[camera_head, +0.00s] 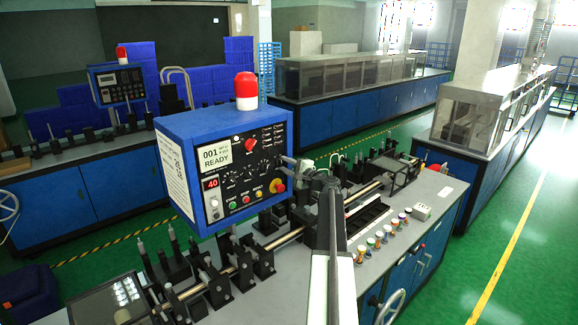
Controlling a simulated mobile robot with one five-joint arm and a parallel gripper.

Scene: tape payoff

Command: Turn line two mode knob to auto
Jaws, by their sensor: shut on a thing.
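My gripper (284,160) reaches in from the right to the panel's right edge, above the red and yellow emergency stop (278,186). Its fingers are shut on a small knob there, which they mostly hide. The knob's pointer and the small labels are too small to read.
A red beacon (246,91) tops the box. Rails and black fixtures (262,258) run along the bench below the gripper. Several coloured spools (378,244) stand to the right. A second control box (117,83) is at the far left. Green floor is open at the right.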

